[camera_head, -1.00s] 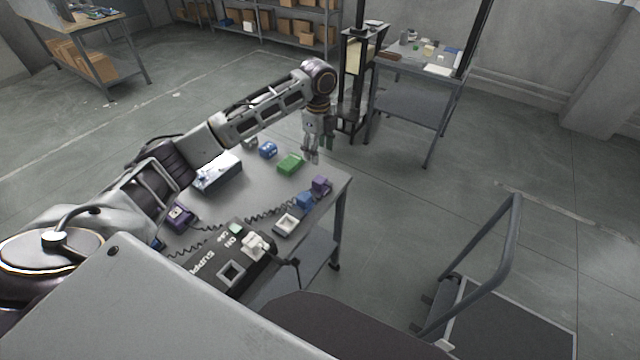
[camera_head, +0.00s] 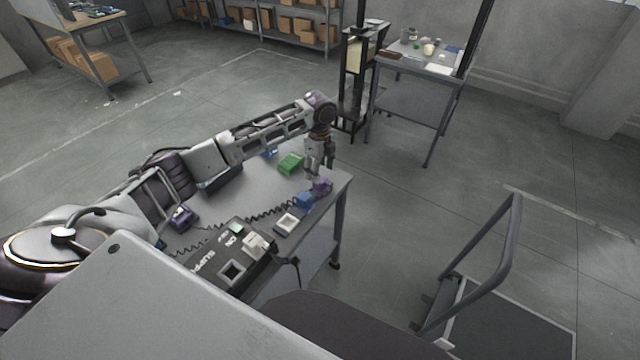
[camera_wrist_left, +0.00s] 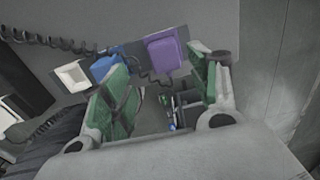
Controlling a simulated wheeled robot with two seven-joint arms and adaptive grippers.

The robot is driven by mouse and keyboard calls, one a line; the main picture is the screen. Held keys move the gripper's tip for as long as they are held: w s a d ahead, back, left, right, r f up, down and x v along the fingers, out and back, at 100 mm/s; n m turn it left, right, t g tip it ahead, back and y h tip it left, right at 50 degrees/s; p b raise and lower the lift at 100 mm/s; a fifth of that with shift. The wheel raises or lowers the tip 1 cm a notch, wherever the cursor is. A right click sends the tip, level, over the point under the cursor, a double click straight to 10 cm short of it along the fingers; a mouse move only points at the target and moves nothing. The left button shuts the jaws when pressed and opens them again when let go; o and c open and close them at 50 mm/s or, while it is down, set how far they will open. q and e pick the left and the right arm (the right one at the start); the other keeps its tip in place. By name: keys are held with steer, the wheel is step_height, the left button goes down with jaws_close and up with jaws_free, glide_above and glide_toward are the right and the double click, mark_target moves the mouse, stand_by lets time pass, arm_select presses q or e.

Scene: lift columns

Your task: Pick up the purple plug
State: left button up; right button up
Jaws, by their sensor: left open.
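The purple plug (camera_head: 323,187) sits near the right corner of the grey table (camera_head: 262,190), beside a blue plug (camera_head: 305,200). My left gripper (camera_head: 318,174) is just above the purple plug and partly covers it. In the left wrist view the left gripper (camera_wrist_left: 160,85) is open, with green pads and nothing held. There the purple plug (camera_wrist_left: 164,52) shows beyond the fingertips, between their lines, with the blue plug (camera_wrist_left: 105,66) to its left. My right gripper is not in view.
A green block (camera_head: 290,163) and another purple piece (camera_head: 182,217) are on the table. A white-framed socket (camera_head: 287,224) and a black supply panel (camera_head: 238,258) lie in front of the plugs. A cart (camera_head: 480,290) stands on the floor at right.

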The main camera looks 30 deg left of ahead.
mark_target(320, 184)
arm_select(q)
steer(key=shift+f, duration=0.1)
steer(key=shift+w+f+p, duration=0.2)
steer(key=shift+f, duration=1.1)
steer(key=shift+w+f+p, duration=0.15)
steer(key=shift+f, duration=1.1)
steer(key=c, duration=1)
